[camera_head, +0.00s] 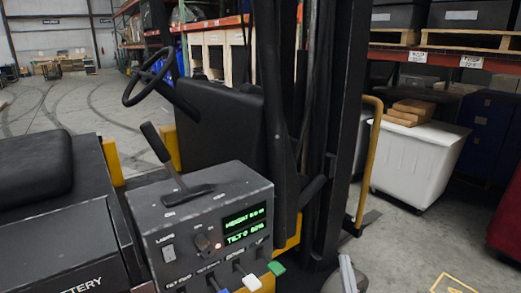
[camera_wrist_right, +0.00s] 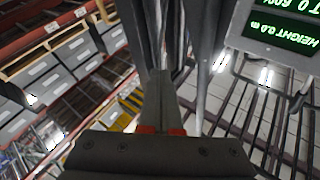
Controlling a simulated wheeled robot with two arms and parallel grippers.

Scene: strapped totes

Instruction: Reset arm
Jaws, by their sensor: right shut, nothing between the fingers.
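My right gripper (camera_head: 346,266) shows at the bottom edge of the head view, to the right of a forklift's control box (camera_head: 205,225). Only its grey fingers and part of its body are in the picture. In the right wrist view the gripper (camera_wrist_right: 160,80) has its fingers together, with nothing between them and red parts at their base. It appears apart from the control box. My left gripper is not in view.
The box carries a black lever (camera_head: 165,160), small coloured levers and a lit green display (camera_head: 245,226), also in the wrist view (camera_wrist_right: 283,30). A dark mast (camera_head: 335,130) and yellow handle (camera_head: 368,160) stand nearby. A white bin (camera_head: 415,165) stands right; a steering wheel (camera_head: 150,78) is behind.

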